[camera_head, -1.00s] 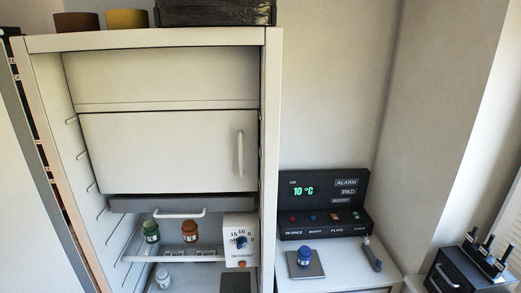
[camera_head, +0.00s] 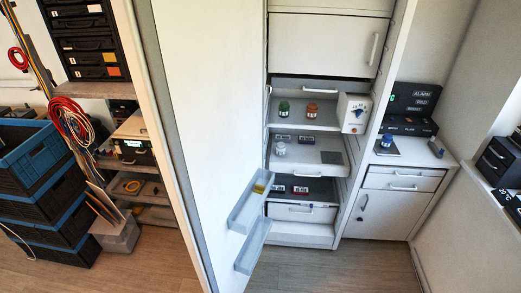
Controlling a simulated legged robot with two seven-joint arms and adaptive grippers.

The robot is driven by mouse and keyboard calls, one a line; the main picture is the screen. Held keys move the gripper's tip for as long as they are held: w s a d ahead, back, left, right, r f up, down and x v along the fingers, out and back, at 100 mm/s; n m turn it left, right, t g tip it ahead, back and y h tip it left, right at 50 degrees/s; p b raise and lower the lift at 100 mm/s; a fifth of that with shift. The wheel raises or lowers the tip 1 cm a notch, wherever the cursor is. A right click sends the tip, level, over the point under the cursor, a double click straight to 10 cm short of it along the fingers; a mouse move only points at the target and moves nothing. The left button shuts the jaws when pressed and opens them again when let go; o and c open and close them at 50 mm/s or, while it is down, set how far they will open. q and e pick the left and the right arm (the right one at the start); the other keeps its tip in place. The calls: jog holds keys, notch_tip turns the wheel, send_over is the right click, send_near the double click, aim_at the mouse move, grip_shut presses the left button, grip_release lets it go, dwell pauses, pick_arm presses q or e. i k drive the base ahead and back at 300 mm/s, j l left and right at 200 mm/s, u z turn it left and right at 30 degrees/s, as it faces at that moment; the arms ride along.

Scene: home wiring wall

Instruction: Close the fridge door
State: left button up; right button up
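The fridge (camera_head: 328,42) stands open right of centre in the head view, with its shelves showing. The white fridge door (camera_head: 205,110) stands wide open to the left of the interior, its inner face toward me. Two grey door bins (camera_head: 250,202) are on the lower part of that face. Inside are a green-labelled jar (camera_head: 284,108), an orange jar (camera_head: 312,110), a white jar (camera_head: 280,149) and a dial box (camera_head: 354,112). Neither of my grippers is in view.
A counter with a drawer (camera_head: 403,182) stands right of the fridge, carrying a blue-capped jar (camera_head: 386,142) and a dark alarm panel (camera_head: 410,112). Stacked blue-rimmed crates (camera_head: 35,190) and shelving stand left of the door. The wooden floor (camera_head: 330,268) before the fridge looks clear.

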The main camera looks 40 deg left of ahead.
aim_at(196, 67)
jog(key=k+j, duration=0.1)
jog(key=j, duration=0.3)
jog(key=k+j, duration=0.1)
jog(key=j, duration=0.3)
jog(key=k+j, duration=0.1)
jog(key=j, duration=0.3)
jog(key=k+j, duration=0.15)
jog(key=j, duration=0.3)
jog(key=k+j, duration=0.1)
jog(key=j, duration=0.3)
